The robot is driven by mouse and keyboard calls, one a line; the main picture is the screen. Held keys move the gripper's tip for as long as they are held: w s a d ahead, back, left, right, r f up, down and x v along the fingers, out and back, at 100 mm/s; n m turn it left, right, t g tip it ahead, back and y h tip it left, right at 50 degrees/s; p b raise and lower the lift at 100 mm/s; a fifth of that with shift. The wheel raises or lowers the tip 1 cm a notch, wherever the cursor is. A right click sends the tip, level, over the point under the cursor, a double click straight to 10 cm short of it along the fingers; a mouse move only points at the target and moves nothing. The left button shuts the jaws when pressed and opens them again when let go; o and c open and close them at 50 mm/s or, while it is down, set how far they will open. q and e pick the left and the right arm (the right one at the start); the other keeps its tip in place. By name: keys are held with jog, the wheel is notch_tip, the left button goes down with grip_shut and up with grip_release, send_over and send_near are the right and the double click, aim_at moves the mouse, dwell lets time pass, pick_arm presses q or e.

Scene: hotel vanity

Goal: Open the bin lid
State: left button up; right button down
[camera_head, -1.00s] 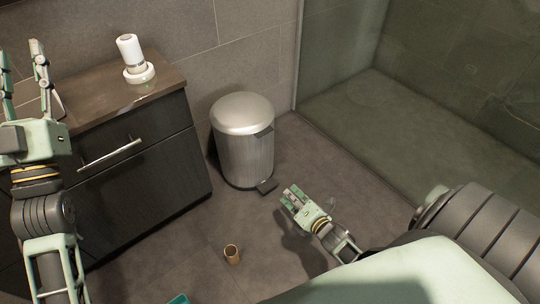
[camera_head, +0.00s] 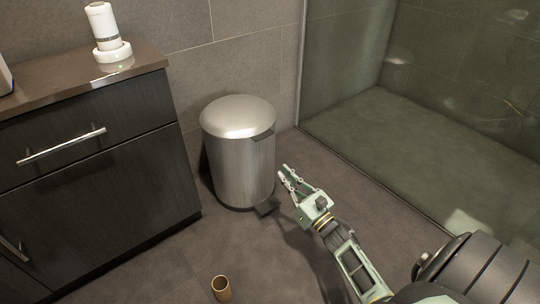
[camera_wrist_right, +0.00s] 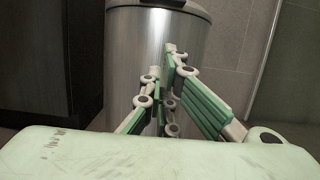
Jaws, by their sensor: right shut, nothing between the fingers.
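The bin (camera_head: 243,168) is a brushed-metal cylinder standing on the floor beside the vanity cabinet. Its domed lid (camera_head: 238,115) is closed, with a dark tab (camera_head: 264,135) on the front right rim. A dark pedal (camera_head: 267,207) sticks out at its base. My right gripper (camera_head: 284,174) is shut and empty, just right of the bin and above the pedal's height. In the right wrist view its green fingers (camera_wrist_right: 168,75) are in front of the bin body (camera_wrist_right: 137,57), and the lid's dark front edge (camera_wrist_right: 178,5) shows at the top. My left gripper is out of view.
The dark vanity cabinet (camera_head: 100,200) stands left of the bin, with a white bottle (camera_head: 104,27) on its top. A small brown cup (camera_head: 221,289) is on the floor in front. A glass shower wall (camera_head: 350,60) is at the right. The floor between is mostly clear.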

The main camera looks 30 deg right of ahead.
aim_at(262, 142)
jog(key=b+x, duration=0.3)
jog(key=x, duration=0.4)
jog(key=shift+w+f, duration=0.1)
jog(key=shift+w, duration=0.2)
notch_tip(262, 142, up, 3)
jog(key=shift+s+r+b, duration=0.1)
jog(key=shift+r+b, duration=0.05)
jog(key=shift+b, duration=0.15)
jog(key=shift+r, duration=0.45)
